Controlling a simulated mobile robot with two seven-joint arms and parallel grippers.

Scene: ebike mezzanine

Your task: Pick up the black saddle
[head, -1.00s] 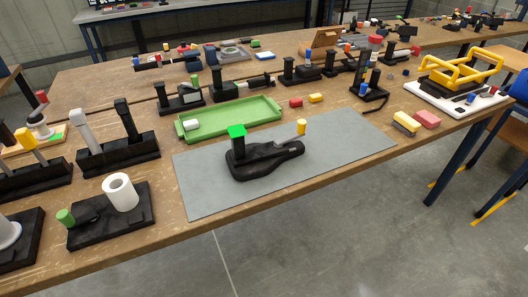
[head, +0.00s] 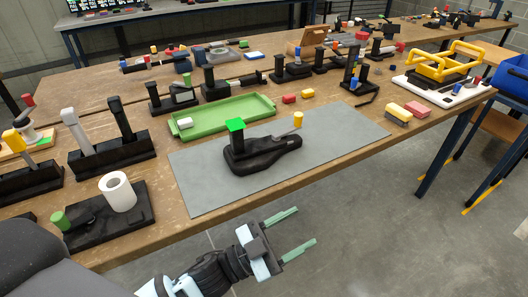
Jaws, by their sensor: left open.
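The black saddle (head: 262,157) lies on a grey mat (head: 339,139) near the front of the wooden workbench. A black post with a bright green top (head: 235,126) rises from its left end, and a small yellow piece (head: 298,119) stands at its right end. My left gripper (head: 290,232) is in front of the table edge, below and to the right of the saddle in the picture. Its two pale green fingers are spread apart with nothing between them. It is clear of the saddle. My right gripper does not show.
A green tray (head: 222,114) with a white block sits behind the mat. A white paper roll (head: 118,191) stands on a black base at left. Yellow and pink blocks (head: 417,109) and a yellow-handled fixture (head: 447,77) are at right. The mat's right part is clear.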

